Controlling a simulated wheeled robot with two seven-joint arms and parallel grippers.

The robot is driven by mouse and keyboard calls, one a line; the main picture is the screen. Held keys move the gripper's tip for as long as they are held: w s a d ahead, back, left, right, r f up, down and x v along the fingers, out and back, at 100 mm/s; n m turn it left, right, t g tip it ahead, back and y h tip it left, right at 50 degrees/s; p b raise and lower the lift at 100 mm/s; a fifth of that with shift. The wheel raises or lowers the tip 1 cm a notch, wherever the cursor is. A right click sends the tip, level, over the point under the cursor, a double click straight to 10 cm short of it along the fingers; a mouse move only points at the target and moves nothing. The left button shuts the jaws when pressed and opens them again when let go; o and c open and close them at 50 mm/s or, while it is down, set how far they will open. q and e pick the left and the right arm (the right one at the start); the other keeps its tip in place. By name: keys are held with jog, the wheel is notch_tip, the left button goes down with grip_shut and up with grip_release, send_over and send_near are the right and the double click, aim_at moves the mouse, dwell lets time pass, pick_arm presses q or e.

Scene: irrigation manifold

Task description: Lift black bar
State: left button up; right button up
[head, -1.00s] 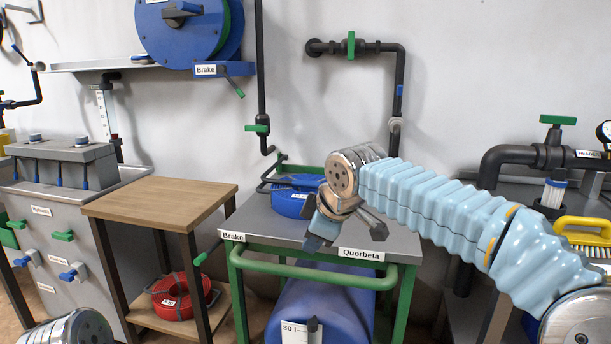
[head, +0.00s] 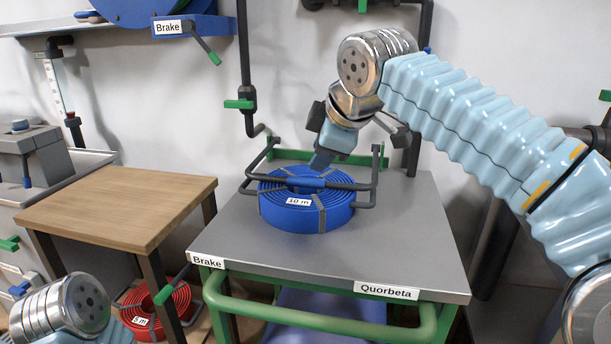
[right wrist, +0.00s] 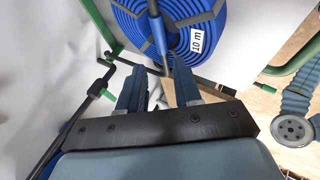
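The black bar (head: 343,186) is a dark bent frame with a blue sleeve in its middle. It lies lowered across a blue hose coil (head: 335,215) marked 10 m on the grey cart top. My right gripper (head: 318,166) points down at the bar's blue sleeve from above and behind. In the right wrist view its two fingers (right wrist: 158,88) stand apart with a gap between them. The bar's blue sleeve (right wrist: 158,36) shows just beyond the gap, in line with it. I cannot tell if the fingers touch it. My left gripper is out of view.
The grey cart (head: 400,250) has a green front handle (head: 330,322) and signs "Brake" and "Quorbeta". A wooden table (head: 120,210) stands to the left, with a red hose coil (head: 150,310) below. Black pipes run along the wall behind. The cart's right side is bare.

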aim_at(304, 180)
jog(key=b+x, duration=0.1)
jog(key=x, duration=0.9)
jog(key=shift+w+a+f, duration=0.15)
jog(key=shift+w+f, duration=0.1)
jog(key=shift+c, duration=0.5)
grip_shut()
